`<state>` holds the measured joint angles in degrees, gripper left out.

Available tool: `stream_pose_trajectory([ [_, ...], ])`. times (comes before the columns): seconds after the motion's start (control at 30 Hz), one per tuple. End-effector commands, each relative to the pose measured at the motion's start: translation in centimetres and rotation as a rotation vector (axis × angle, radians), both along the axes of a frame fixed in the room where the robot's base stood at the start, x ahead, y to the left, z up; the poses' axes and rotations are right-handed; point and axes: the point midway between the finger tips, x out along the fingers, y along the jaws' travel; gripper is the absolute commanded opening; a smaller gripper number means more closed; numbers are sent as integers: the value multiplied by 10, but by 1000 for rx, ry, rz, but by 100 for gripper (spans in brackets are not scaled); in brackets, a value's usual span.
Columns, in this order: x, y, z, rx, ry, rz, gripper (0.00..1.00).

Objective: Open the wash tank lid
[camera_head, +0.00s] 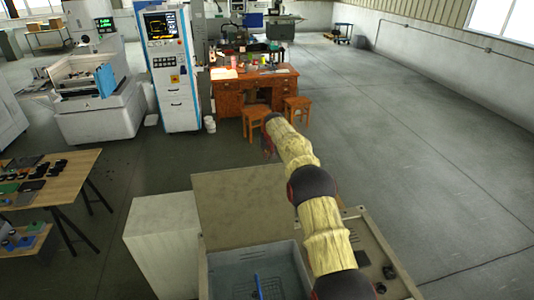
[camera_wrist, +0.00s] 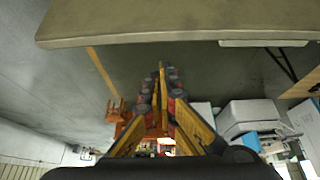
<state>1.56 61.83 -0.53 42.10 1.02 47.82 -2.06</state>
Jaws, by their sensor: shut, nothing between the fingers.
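The wash tank (camera_head: 302,262) is at the bottom of the head view, its grey basin uncovered, with a blue object (camera_head: 258,287) inside. The tan lid (camera_head: 240,205) is raised at the basin's far side; its exact angle is hard to tell. My arm reaches over the tank's right side and past the lid. My gripper (camera_head: 267,151) is beyond the lid's far right corner, partly hidden by my arm. In the wrist view my gripper (camera_wrist: 161,68) has its fingers together and empty. A broad panel, probably the lid (camera_wrist: 180,22), crosses the top there, apart from the fingers.
A pale cabinet (camera_head: 160,240) stands left of the tank. A wooden table (camera_head: 72,180) with small parts is further left. Beyond are an orange desk (camera_head: 230,98), stools (camera_head: 297,108) and a white control cabinet (camera_head: 173,90). The floor to the right is clear.

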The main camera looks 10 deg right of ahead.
Motion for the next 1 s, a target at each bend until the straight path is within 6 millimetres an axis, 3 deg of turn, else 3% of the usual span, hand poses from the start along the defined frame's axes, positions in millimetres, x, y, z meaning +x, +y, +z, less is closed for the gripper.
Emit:
stream_pose_trajectory([
  [0.4,-27,0,4,0,3,0,0],
  [1.0,-33,0,3,0,-5,0,0],
])
